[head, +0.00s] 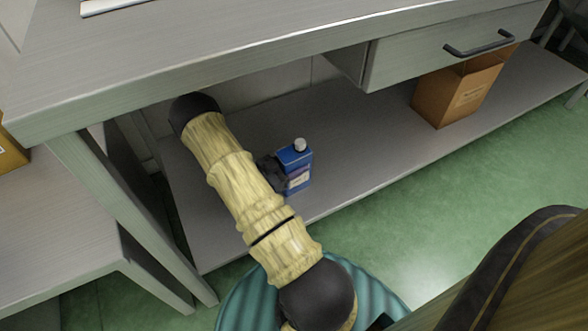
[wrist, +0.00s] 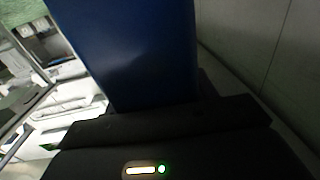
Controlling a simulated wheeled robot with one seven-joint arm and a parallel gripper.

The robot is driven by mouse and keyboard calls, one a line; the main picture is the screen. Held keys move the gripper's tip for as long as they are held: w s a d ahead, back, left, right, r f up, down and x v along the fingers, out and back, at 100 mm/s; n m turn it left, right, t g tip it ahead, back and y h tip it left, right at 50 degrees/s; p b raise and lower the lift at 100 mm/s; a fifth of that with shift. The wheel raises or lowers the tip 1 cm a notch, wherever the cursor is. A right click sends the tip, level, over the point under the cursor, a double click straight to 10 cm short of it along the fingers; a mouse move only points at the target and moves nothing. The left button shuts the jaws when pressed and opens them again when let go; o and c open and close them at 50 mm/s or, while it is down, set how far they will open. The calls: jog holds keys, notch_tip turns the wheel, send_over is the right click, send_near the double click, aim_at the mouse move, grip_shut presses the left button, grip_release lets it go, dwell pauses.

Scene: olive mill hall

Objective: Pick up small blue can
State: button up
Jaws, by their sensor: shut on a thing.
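The small blue can (head: 296,165) has a pale round cap and a printed label. In the head view it is upright at the lower shelf of the metal workbench. I cannot tell whether its base touches the shelf. My gripper (head: 277,172) is at the can's left side, shut on it, and partly hidden by my arm. In the wrist view the blue can (wrist: 125,50) fills the upper middle, close against the dark gripper (wrist: 155,112).
The lower shelf (head: 345,150) is bare to the right of the can, up to an open cardboard box (head: 453,92). The bench top (head: 200,50) and a drawer (head: 440,50) overhang the shelf. A bench leg (head: 120,210) stands left of my arm. Green floor (head: 450,180) lies in front.

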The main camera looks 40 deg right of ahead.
aim_at(294, 151)
jog(key=shift+r, duration=0.1)
grip_shut()
notch_tip(294, 151, up, 10)
jog(key=p, duration=0.5)
jog(key=shift+p, duration=0.3)
